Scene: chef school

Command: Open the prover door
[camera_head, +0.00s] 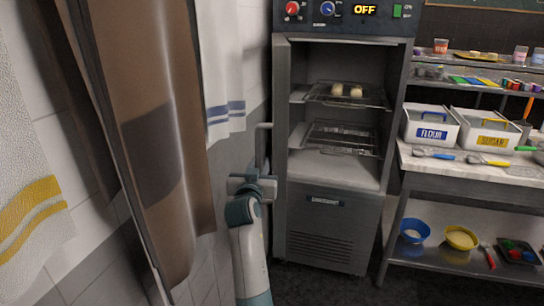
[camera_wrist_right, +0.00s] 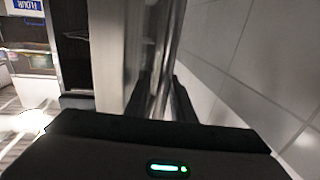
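The prover (camera_head: 328,225) is a tall grey cabinet with a control panel on top showing OFF. Its door (camera_head: 281,110) stands open, swung out on the left side and seen almost edge-on. The upper compartment is exposed. The vertical bar handle (camera_head: 263,142) is on the door's outer left face. My right gripper (camera_head: 256,182) is at the handle's lower part. In the right wrist view the metal handle (camera_wrist_right: 163,55) runs between the two fingers of my right gripper (camera_wrist_right: 162,97), which look closed on it. My left gripper is not in view.
Wire racks (camera_head: 345,137) are inside, with two pale dough pieces (camera_head: 346,90) on the upper one. A tiled wall and a hanging brown apron (camera_head: 150,100) and towels (camera_head: 222,70) are close at left. A steel table (camera_head: 450,185) with flour and sugar bins stands right.

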